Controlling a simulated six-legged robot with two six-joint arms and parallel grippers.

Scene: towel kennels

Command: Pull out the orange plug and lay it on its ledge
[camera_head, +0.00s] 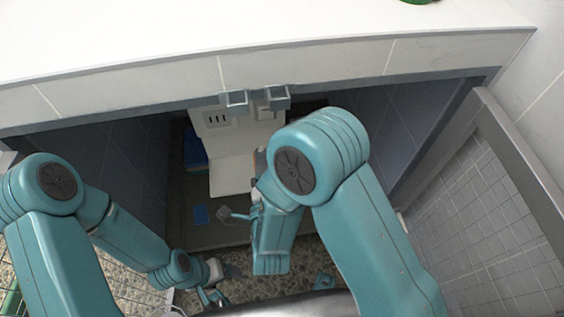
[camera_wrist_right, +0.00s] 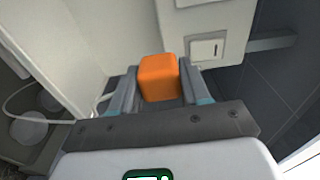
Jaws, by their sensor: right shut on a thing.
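The orange plug (camera_wrist_right: 158,77) is a rounded block between the two fingers of my right gripper (camera_wrist_right: 160,88) in the right wrist view. The gripper is shut on it. In the head view only a sliver of orange shows beside the right forearm, which hides most of the right gripper. A white ledge (camera_head: 230,178) projects below a white panel with dark slots (camera_head: 217,119). I cannot tell whether the plug touches a socket. My left gripper (camera_head: 213,297) is low near the pebbled floor; its jaws are too small to read.
A white outlet box (camera_wrist_right: 207,49) with one slot is behind the plug, on its right. Two small grey brackets (camera_head: 235,100) hang from the counter edge above. Dark tiled side walls enclose the recess.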

